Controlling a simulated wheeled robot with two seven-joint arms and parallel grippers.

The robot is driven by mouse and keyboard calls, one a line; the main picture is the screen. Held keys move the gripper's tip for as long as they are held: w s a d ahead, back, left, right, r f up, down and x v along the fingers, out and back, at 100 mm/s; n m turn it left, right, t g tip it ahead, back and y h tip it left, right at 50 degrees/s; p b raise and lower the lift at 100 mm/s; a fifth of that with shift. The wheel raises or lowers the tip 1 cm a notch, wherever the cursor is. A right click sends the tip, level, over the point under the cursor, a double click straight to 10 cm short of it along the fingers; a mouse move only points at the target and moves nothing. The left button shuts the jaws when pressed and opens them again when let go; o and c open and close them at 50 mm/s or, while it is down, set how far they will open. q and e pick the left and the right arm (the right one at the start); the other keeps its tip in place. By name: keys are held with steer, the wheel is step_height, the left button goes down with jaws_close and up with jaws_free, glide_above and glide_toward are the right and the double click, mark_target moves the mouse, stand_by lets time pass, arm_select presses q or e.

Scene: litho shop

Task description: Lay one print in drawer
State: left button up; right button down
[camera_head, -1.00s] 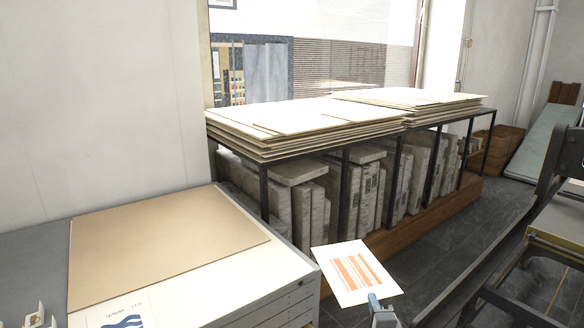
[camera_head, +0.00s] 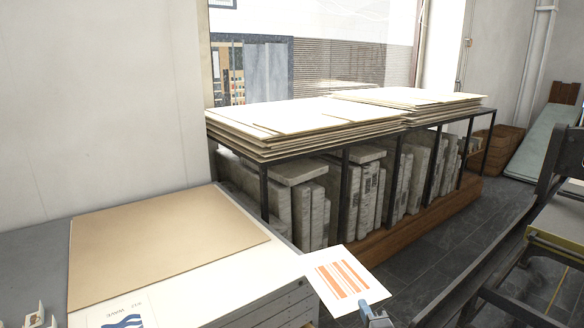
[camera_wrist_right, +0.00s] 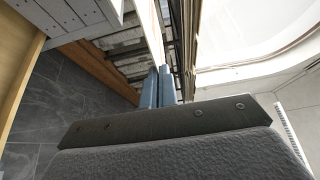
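The print (camera_head: 348,280), a pale sheet with orange stripes, is held at its near edge by my right gripper (camera_head: 374,312). The gripper is shut on it. The print hangs tilted in the air just right of the pale cabinet (camera_head: 250,262), its left corner close to the cabinet's corner. In the right wrist view, the blue fingers (camera_wrist_right: 157,88) are close together with the print edge-on between them. Narrow drawer fronts (camera_head: 290,302) show on the cabinet's side; I cannot tell whether any is open.
A tan board (camera_head: 160,245) and a print with blue waves (camera_head: 122,312) lie on the cabinet. Behind stands a black rack with stacked boards (camera_head: 300,125) on top and stone slabs (camera_head: 310,205) below. A dark machine frame (camera_head: 490,240) stands at right, with grey floor between.

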steer(key=shift+w+d+r, duration=1.25)
steer(key=shift+d+r, duration=0.15)
steer(key=shift+r, duration=3.1)
steer(key=shift+w+d+r, duration=1.25)
steer(key=shift+d+r, duration=0.15)
steer(key=shift+r, duration=3.05)
steer(key=s+a+f+m+h, duration=0.1)
steer(key=s+f, duration=0.3)
steer(key=f, duration=0.5)
steer(key=s+a+f+h, duration=0.1)
steer(key=s+f, duration=0.2)
steer(key=f, duration=0.5)
steer(key=s+a+f+m+h, duration=0.1)
steer(key=s+f, duration=0.3)
steer(key=f, duration=0.5)
steer(key=w+r, duration=0.6)
steer(key=r, duration=0.3)
steer(key=shift+w+a+r, duration=0.2)
steer(key=shift+w+r, duration=0.1)
steer(key=shift+w, duration=0.1)
